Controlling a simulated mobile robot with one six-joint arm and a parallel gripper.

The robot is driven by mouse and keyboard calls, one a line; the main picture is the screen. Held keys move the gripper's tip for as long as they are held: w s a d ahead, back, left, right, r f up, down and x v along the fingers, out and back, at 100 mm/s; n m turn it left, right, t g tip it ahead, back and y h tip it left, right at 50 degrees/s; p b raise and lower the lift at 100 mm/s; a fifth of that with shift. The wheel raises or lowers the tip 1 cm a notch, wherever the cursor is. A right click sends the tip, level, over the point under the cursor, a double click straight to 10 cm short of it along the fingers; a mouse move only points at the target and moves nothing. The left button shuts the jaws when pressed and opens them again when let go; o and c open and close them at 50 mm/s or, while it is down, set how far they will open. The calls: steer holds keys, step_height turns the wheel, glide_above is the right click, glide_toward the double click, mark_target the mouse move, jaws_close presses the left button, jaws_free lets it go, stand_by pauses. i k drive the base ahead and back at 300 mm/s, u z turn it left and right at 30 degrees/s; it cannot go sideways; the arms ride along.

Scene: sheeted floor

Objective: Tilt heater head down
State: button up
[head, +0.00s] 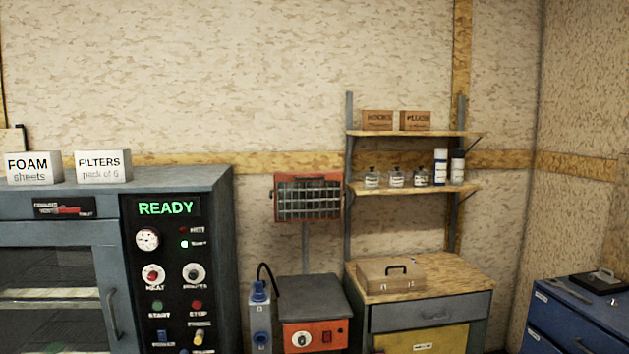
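The heater head (308,197) is a red-framed panel with a dark grille, in the middle of the head view. It sits on top of a thin grey post (305,247) and its grille faces toward me, looking close to upright. The post rises behind a grey-topped unit with an orange front (315,336), which carries a round dial and a switch. Whether the post joins that unit is hidden. My gripper is not in view.
A large grey machine (218,230) with a READY display stands at left. A wooden-topped cabinet (455,278) with a case (391,273) and shelves (410,187) stands right. A blue drawer cabinet (570,318) is far right.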

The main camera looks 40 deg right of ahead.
mark_target(297, 195)
steer(key=i, duration=0.9)
steer(key=u, duration=0.05)
